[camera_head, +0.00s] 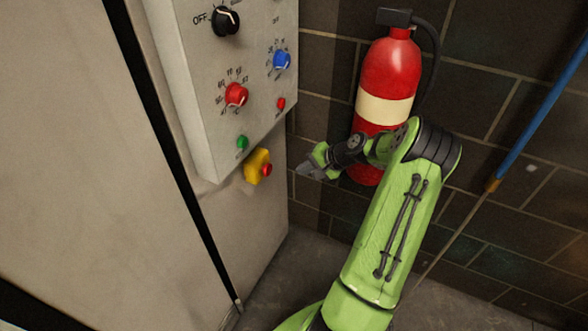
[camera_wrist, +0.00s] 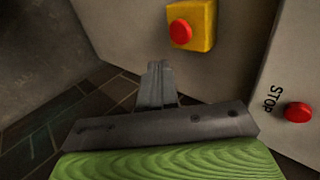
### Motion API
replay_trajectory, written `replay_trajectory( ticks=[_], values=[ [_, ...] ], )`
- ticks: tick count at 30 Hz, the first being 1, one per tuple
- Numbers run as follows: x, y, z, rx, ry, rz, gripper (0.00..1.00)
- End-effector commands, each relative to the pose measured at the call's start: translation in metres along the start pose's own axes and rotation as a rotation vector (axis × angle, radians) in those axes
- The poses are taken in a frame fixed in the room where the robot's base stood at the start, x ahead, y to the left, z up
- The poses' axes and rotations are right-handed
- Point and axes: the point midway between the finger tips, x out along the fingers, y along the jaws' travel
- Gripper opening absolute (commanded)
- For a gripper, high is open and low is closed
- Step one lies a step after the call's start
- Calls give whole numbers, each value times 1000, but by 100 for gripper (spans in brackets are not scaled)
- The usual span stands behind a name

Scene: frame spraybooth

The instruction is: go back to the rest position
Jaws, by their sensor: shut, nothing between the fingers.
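My gripper (camera_head: 308,170) is shut and empty in the head view, held in front of the fire extinguisher and to the right of the control cabinet. In the wrist view its fingers (camera_wrist: 157,85) are closed together and point toward the cabinet wall. They are apart from the yellow box with a red button (camera_head: 257,167). This box also shows at the top of the wrist view (camera_wrist: 192,26).
The control panel (camera_head: 230,90) carries black, red and blue knobs and small buttons. A red button labelled STOP (camera_wrist: 298,112) is at right in the wrist view. A blue-handled pole (camera_head: 540,100) leans at right.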

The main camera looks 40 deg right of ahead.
Motion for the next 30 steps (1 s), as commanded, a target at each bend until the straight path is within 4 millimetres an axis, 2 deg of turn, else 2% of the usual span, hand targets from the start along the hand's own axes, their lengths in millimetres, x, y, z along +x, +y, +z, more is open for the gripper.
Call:
replay_trajectory(
  ticks=[1, 5, 23, 26, 29, 30],
  values=[
    [-8, -1, 0, 0, 0, 1, 0],
    [-17, -1, 1, -1, -2, -1, 0],
    [-18, -4, 3, -11, -6, 6, 0],
    [-21, -32, 27, -109, -40, 72, 0],
    [-34, -81, 78, -304, -91, 200, 0],
    [-42, -99, 102, -388, -107, 253, 0]
  ],
)
